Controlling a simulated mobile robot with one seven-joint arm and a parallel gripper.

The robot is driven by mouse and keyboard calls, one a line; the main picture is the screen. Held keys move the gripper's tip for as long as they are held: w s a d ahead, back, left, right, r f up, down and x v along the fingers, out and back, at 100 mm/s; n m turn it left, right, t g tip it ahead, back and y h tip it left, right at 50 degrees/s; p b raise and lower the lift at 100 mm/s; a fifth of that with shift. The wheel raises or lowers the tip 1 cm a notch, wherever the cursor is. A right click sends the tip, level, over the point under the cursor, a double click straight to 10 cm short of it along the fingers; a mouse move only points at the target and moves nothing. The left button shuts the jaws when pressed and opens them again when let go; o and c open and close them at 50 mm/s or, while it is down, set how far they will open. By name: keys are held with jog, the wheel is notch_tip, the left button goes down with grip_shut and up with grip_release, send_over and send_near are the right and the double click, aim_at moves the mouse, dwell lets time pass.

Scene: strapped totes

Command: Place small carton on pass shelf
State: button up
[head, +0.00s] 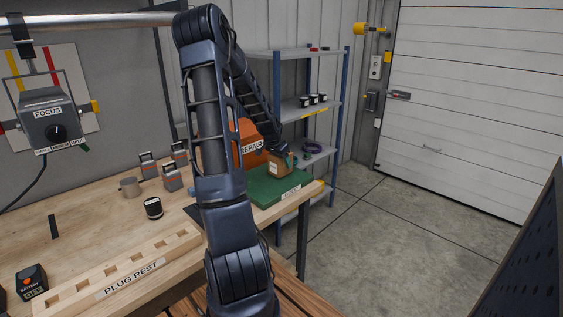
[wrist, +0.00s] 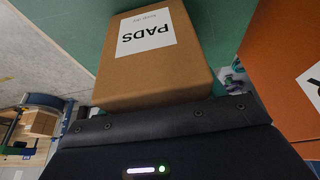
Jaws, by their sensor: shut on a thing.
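The small carton (head: 280,166) is a brown box with a white label reading "PADS" in the wrist view (wrist: 150,65). My gripper (head: 289,159) is shut on it at the right end of the workbench. In the wrist view, my gripper's dark edge lies against the carton's near side, and the fingertips are mostly hidden. The carton is over or on a green platform (head: 268,188) with a small white label too small to read; I cannot tell whether it touches. The green surface also shows behind the carton in the wrist view (wrist: 205,22).
An orange bin (head: 213,127) labelled "REPAIR" stands close beside the carton. A blue-posted metal rack (head: 310,105) stands behind, holding small items. The workbench (head: 100,215) carries a plug rest, a metal cup and several grey-orange blocks. Open floor (head: 400,225) lies to the right.

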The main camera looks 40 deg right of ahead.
jog(key=shift+f, duration=0.15)
jog(key=o, duration=1.1)
jog(key=v, duration=1.2)
jog(key=a+r+n+t+y, duration=0.2)
jog(key=a+r+n, duration=0.2)
jog(key=a, duration=1)
jog(key=a+r+n+t+y, duration=0.1)
jog(key=a+r+n, duration=0.4)
jog(key=a, duration=0.8)
jog(key=s+a+r+n, duration=0.1)
jog(key=s+a+n, duration=0.3)
jog(key=a, duration=0.6)
jog(key=s+a+r+n+t+y, duration=0.1)
jog(key=s+a+r+n, duration=0.1)
jog(key=s+a+n, duration=0.3)
jog(key=s+a, duration=0.4)
jog(key=a, duration=0.1)
jog(key=shift+s+a+t, duration=0.3)
jog(key=shift+a, duration=0.1)
